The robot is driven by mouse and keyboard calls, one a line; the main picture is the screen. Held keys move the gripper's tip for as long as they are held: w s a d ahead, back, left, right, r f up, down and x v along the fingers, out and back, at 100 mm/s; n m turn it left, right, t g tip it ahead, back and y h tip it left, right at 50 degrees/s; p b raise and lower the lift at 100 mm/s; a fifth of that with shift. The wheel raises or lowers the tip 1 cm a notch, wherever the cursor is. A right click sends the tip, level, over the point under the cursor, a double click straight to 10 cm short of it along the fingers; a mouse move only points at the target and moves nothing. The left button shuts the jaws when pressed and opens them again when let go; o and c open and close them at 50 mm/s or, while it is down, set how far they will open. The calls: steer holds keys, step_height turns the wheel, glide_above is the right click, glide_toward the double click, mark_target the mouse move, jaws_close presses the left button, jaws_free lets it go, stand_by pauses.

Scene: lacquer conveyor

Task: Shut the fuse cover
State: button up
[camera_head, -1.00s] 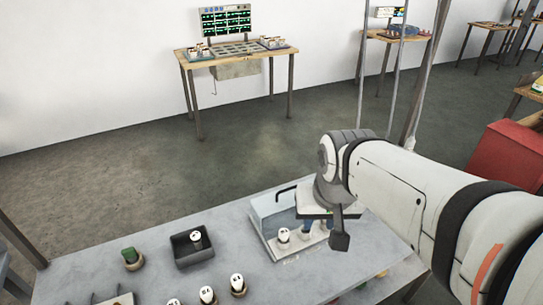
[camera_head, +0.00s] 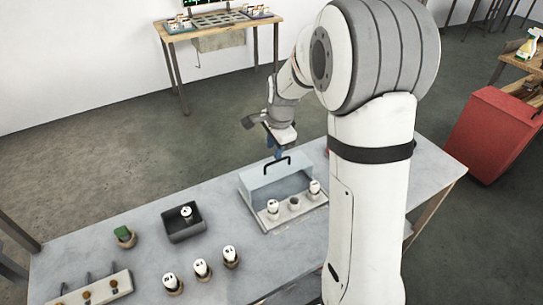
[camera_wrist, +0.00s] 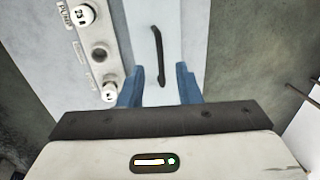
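The fuse cover (camera_head: 262,183) is a clear box-like lid with a black handle (camera_head: 277,161). It stands raised behind the row of fuse sockets on a pale base (camera_head: 283,222), with the sockets uncovered. Two white fuses (camera_head: 272,207) (camera_head: 314,187) stand in the end sockets; the middle socket (camera_head: 294,203) looks empty. My gripper (camera_head: 276,154) is just above the handle, pointing down. In the wrist view, my gripper's blue fingers (camera_wrist: 158,75) are open, with the handle (camera_wrist: 158,52) lying in line with the gap between them. I cannot tell whether they touch it.
On the grey bench (camera_head: 150,215) are a dark bin (camera_head: 184,226) holding a fuse, a green part (camera_head: 124,236) in a round holder, several loose white fuses (camera_head: 201,268) and a pale block (camera_head: 96,290). A red cabinet (camera_head: 490,135) stands right, beyond the bench.

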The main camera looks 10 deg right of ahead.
mark_target(272, 163)
steer(key=f, duration=0.3)
steer(key=w+f, duration=0.1)
steer(key=f, duration=0.1)
steer(key=shift+a+f+p, duration=0.2)
steer(key=shift+f+p, duration=0.1)
steer(key=shift+p, duration=0.05)
steer(key=shift+c, duration=0.4)
jaws_close()
